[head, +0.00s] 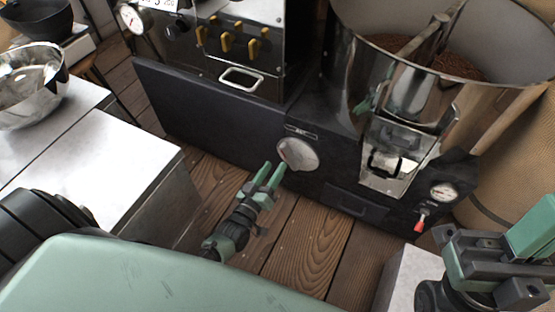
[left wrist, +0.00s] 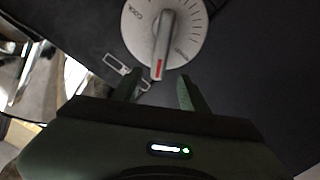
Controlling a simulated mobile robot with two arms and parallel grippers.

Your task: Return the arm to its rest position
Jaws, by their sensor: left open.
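My left gripper (head: 272,169) is open in the middle of the head view, with its green fingers just in front of a round white dial (head: 298,154) on the roaster's dark front. I cannot tell whether a finger touches the handle.
A pale counter (head: 95,165) with a metal bowl (head: 30,85) is on the left. The roaster's cooling drum (head: 345,60) holds brown beans at the upper right. A grey and green device (head: 490,265) is at the lower right. Wooden floor (head: 310,235) shows below the gripper.

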